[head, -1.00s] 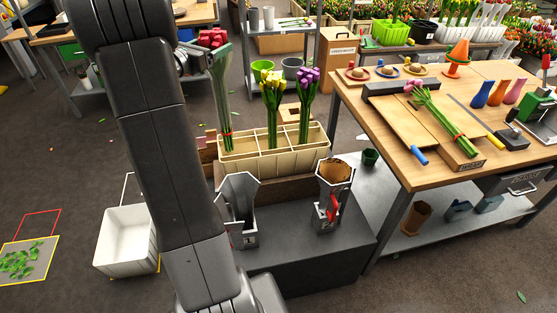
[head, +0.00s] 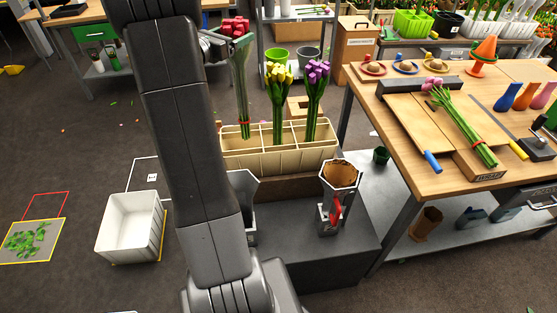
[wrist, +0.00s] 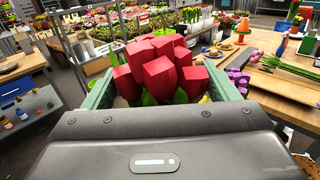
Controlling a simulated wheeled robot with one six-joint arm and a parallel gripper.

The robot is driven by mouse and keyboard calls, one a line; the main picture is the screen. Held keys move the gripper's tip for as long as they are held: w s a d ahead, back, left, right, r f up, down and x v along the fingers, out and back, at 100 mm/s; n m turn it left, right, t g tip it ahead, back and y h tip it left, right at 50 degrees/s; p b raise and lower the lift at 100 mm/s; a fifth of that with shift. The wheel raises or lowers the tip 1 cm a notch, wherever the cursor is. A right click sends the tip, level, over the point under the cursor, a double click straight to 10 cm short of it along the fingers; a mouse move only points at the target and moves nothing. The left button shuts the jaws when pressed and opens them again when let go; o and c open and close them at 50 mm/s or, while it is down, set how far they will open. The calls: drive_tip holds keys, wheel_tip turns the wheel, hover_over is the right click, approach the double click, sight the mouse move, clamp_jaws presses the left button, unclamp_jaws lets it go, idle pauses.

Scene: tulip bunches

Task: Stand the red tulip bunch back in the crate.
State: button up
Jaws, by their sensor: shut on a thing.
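The red tulip bunch (head: 236,26) hangs upright from my gripper (head: 230,43), with its stems pointing down. In the wrist view its red blooms (wrist: 160,75) fill the space between my two green fingers. My gripper is shut on the bunch just below the blooms. The beige crate (head: 280,158) stands on a low grey platform. The red bunch's banded stem ends show at the crate's left compartments; I cannot tell whether they are inside or just above. A yellow bunch (head: 279,73) stands in the middle of the crate and a purple bunch (head: 317,72) at its right.
A holder with a brown inside (head: 340,175) stands in front of the crate; another is partly hidden behind my arm. A white bin (head: 130,225) is on the floor at left. A wooden table (head: 400,160) at right bears a pink tulip bunch (head: 462,120) and tools.

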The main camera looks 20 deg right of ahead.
drive_tip(key=b, duration=0.1)
hover_over(235, 82)
drive_tip(key=d, duration=0.1)
drive_tip(key=f, duration=0.4)
drive_tip(key=shift+w+f, duration=0.25)
drive_tip(key=shift+w, duration=0.1)
wheel_tip(235, 82, down, 10)
drive_tip(key=shift+p, duration=0.45)
drive_tip(key=shift+f, duration=0.1)
drive_tip(key=shift+f+b, duration=0.15)
drive_tip(key=shift+b, duration=0.15)
drive_tip(key=o, duration=1.2)
drive_tip(key=shift+r+p, duration=0.25)
drive_tip(key=shift+p, duration=0.05)
drive_tip(key=b+v, duration=0.2)
drive_tip(key=v, duration=1)
